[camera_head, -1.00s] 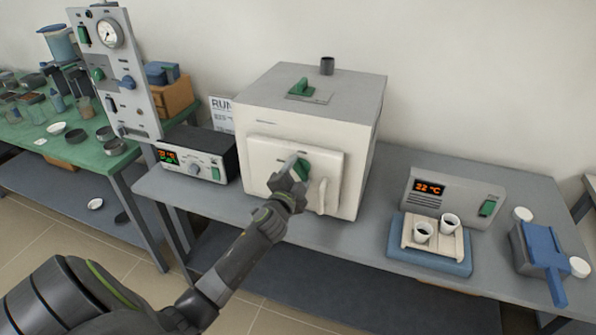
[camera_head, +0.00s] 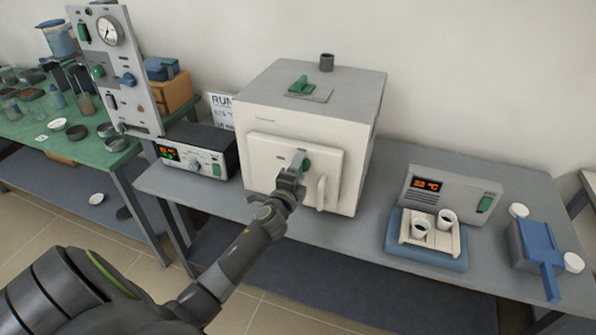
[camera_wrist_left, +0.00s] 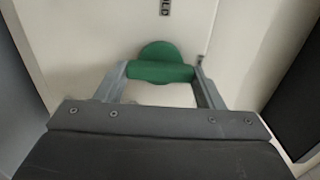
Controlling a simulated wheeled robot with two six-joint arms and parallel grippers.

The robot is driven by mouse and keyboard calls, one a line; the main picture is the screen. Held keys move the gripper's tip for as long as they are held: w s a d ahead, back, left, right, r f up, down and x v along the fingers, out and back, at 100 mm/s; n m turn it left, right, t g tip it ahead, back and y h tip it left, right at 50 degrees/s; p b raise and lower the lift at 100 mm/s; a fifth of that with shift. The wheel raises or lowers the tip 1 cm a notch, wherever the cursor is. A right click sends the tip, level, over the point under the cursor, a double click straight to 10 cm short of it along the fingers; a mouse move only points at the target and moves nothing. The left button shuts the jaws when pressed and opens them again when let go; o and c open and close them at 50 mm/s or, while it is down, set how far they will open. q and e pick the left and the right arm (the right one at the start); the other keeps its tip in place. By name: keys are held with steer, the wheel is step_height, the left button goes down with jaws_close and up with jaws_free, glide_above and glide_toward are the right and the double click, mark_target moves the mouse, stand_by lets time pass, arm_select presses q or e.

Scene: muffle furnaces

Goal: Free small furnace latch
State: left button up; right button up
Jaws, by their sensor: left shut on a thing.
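The small furnace (camera_head: 306,115) is a white and grey box on the grey bench, with its front door (camera_head: 326,165) shut. The green latch (camera_head: 305,164) sits on the door's upper part, partly hidden by my gripper in the head view. In the left wrist view the latch (camera_wrist_left: 160,72) is a green bar lying level across a round green base. My left gripper (camera_head: 296,167) is at the door, its two fingers shut on the ends of the green bar. A pale upright handle (camera_head: 321,193) stands on the door to the right of the gripper. My right gripper is not in view.
A control box (camera_head: 196,152) with a lit display stands left of the furnace. At right are a unit reading 22 °C (camera_head: 449,193), a blue tray (camera_head: 428,255) with two white cups, and a blue scoop-like tool (camera_head: 541,252). Bench between furnace and tray is clear.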

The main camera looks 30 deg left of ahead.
arm_select(q)
steer(key=shift+f, duration=0.1)
steer(key=o, duration=1)
steer(key=b+v, duration=0.1)
steer(key=v, duration=1.6)
steer(key=shift+s+d, duration=0.15)
